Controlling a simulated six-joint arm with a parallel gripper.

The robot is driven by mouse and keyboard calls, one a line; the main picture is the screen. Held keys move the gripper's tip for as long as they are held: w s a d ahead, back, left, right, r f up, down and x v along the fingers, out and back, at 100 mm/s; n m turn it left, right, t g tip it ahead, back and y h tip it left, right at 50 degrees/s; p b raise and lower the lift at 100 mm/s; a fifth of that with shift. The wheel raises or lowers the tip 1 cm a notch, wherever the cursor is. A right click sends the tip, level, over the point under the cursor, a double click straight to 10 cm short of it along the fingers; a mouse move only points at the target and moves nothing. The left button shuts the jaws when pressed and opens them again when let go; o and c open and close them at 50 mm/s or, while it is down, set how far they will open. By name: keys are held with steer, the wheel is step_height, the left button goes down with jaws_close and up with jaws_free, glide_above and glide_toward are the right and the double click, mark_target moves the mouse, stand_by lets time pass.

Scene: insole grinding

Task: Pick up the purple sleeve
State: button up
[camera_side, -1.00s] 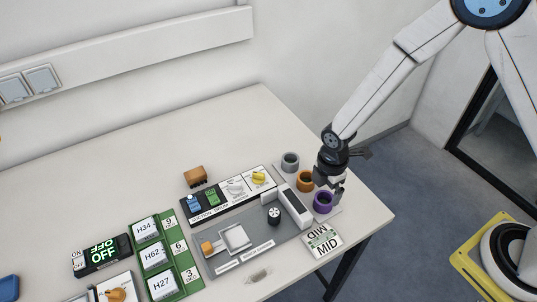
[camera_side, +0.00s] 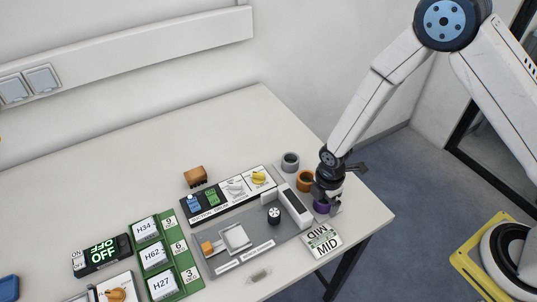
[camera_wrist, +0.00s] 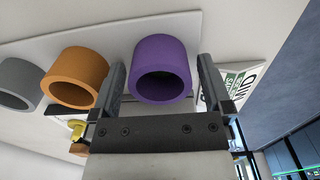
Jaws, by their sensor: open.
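The purple sleeve (camera_side: 321,208) stands on a light plate near the table's right edge. In the side view my gripper hides most of it. In the wrist view the purple sleeve (camera_wrist: 162,68) stands between my two fingers, its round opening visible. My gripper (camera_wrist: 160,85) is open, one finger on either side of the sleeve, with a gap showing at least on the right. In the side view my gripper (camera_side: 326,197) is directly over the sleeve.
An orange sleeve (camera_side: 304,181) and a grey sleeve (camera_side: 290,161) stand in line beside the purple one. A MID sign (camera_side: 321,242) lies in front. A grey grinding station (camera_side: 255,243) is to the left. Bare table lies behind.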

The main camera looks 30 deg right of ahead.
steer(key=shift+f, duration=0.1)
stand_by(0.4)
steer(key=c, duration=1.1)
steer(key=shift+r, duration=5.05)
steer(key=shift+a, duration=0.1)
steer(key=a, duration=0.4)
steer(key=w+a, duration=0.1)
steer(key=a, duration=0.4)
steer(key=w+a, duration=0.1)
steer(key=a, duration=0.3)
steer(key=shift+w+a+f, duration=0.15)
steer(key=shift+w+f, duration=0.05)
steer(key=shift+w, duration=0.05)
